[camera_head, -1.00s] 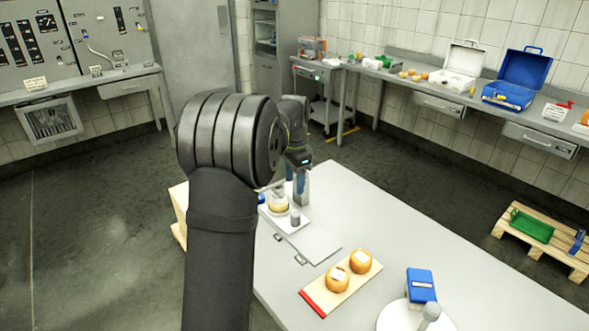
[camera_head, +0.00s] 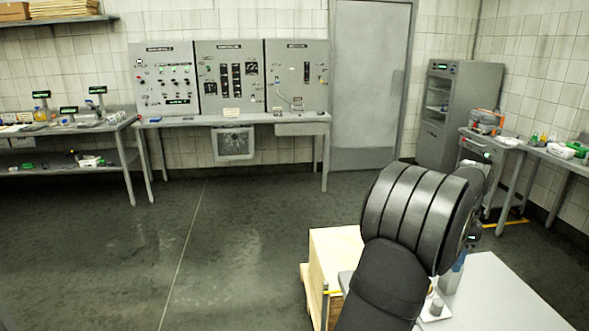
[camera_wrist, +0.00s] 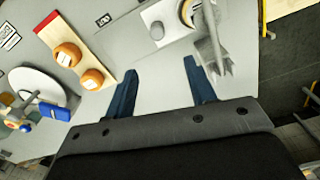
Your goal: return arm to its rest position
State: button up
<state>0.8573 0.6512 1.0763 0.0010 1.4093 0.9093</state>
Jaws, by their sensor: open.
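My gripper shows in the wrist view (camera_wrist: 160,66) with its two blue fingers spread apart and nothing between them. It is above the light grey table (camera_wrist: 150,88), which also shows at the lower right of the head view (camera_head: 500,300). Two orange cheese wheels, one (camera_wrist: 67,55) and another (camera_wrist: 92,79), sit on a red-ended wooden board (camera_wrist: 58,25) left of the fingers. A cut cheese (camera_wrist: 185,12) is on a white tray beyond the fingers, beside a small grey cylinder (camera_wrist: 156,30). In the head view my arm hides most of the gripper.
A grey pronged thing (camera_wrist: 212,50) is close by the right finger. A round white plate (camera_wrist: 38,85) and a blue box (camera_wrist: 55,112) are at the left. A wooden crate (camera_head: 335,255) stands beside the table. The floor (camera_head: 170,250) at the left is open.

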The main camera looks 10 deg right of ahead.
notch_tip(320, 180, down, 17)
jog(key=shift+s+f, duration=0.1)
jog(key=shift+f, duration=0.05)
dwell(0.4)
jog(key=shift+o, duration=0.2)
